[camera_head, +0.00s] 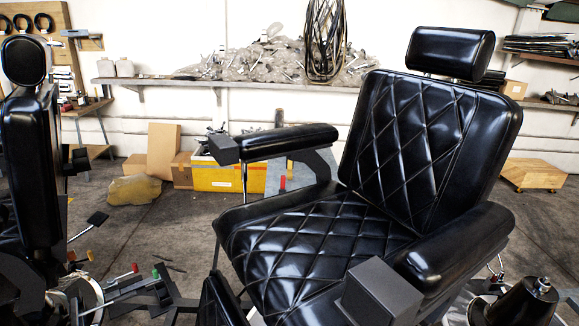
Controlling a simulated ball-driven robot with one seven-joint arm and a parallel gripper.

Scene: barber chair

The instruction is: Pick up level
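I cannot make out a spirit level for certain. Several small levers with coloured knobs show at the lower left, among them a red-tipped lever (134,267) and a green knob (155,273). They sit low, near the base of the black chair at the left edge. A black barber chair (430,140) with a quilted seat and back fills the middle and right, its armrests ending in grey blocks. A small red item (283,183) shows behind its far armrest, too small to identify. My gripper is not visible in this view.
A second black chair (30,160) stands at the left edge. Behind are a wall shelf (160,82) with a cluttered heap, a yellow box (225,178), cardboard boxes (163,150) and a sack (134,190). A black cone-shaped object (522,303) is at lower right. Floor between the chairs is partly clear.

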